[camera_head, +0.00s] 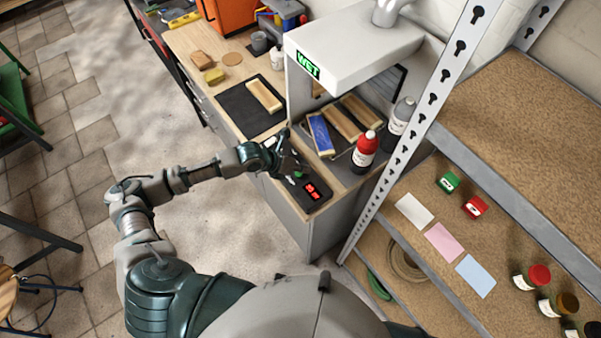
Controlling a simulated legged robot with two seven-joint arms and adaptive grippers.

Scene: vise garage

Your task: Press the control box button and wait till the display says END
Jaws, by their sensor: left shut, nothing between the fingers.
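The control box (311,196) is a dark box at the front corner of the workbench. Its display glows with red characters too small to read for sure. A small green spot, likely the button (298,175), shows at its far left end. My left gripper (291,173) is shut and empty, with its fingertips right at that green spot. I cannot tell whether they touch it. My right gripper is not in view.
A white hood with a green "WET" sign (308,65) stands over several wooden pieces and a blue one (320,134). A red bottle (365,150) and a grey bottle (400,117) stand right of the box. A metal shelf post (412,118) rises close by.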

